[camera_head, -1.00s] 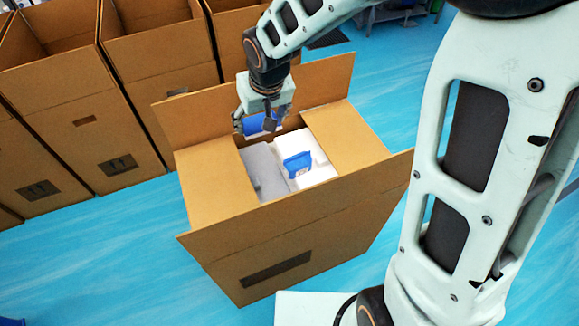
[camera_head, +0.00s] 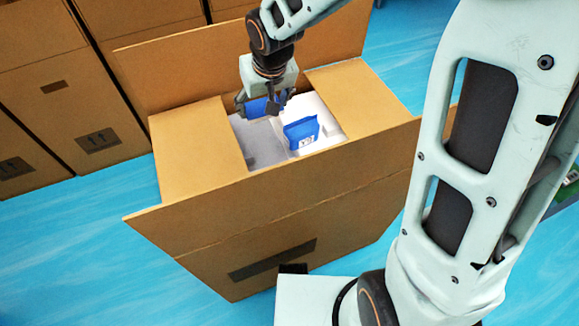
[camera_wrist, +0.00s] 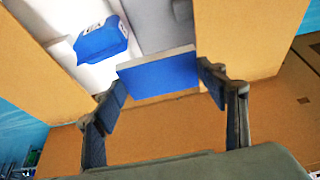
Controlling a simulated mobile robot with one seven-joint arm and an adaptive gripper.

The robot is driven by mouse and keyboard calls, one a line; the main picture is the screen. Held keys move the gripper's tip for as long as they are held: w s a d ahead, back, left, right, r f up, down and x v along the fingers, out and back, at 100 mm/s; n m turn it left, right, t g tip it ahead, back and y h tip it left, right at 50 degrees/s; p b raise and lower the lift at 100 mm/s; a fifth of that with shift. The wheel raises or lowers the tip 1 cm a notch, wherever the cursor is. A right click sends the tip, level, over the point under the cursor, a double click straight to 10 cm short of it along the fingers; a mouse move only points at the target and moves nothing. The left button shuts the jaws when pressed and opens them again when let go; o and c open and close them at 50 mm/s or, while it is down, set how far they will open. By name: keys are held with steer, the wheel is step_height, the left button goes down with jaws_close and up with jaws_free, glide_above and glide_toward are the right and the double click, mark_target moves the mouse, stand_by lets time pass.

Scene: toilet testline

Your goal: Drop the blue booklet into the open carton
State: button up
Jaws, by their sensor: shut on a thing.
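The blue booklet (camera_wrist: 158,76) is between the two fingers of my gripper (camera_wrist: 165,92) in the wrist view, with its pale edge along the top. In the head view my gripper (camera_head: 262,104) is shut on the booklet (camera_head: 257,107) and holds it above the opening of the carton (camera_head: 300,215). The carton stands on the floor with its flaps spread. Inside it are white and grey packing and a blue bag with a white label (camera_head: 301,132), which also shows in the wrist view (camera_wrist: 101,40). The carton's bottom is hidden.
More brown cartons (camera_head: 45,90) stand in a row behind and to the left. The open carton's raised back flap (camera_head: 190,65) stands close behind my gripper. Bare blue floor (camera_head: 70,235) lies to the left.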

step_height(320, 180, down, 3)
steer(key=shift+r+b, duration=0.1)
steer(key=shift+b, duration=0.65)
step_height(320, 180, down, 10)
steer(key=b, duration=0.2)
steer(key=shift+r+b, duration=0.2)
steer(key=shift+b, duration=0.1)
steer(key=shift+f+b, duration=0.4)
steer(key=shift+b, duration=0.1)
steer(key=shift+f, duration=0.2)
steer(key=o, duration=1.3)
steer(key=shift+c, duration=0.2)
steer(key=shift+r, duration=0.1)
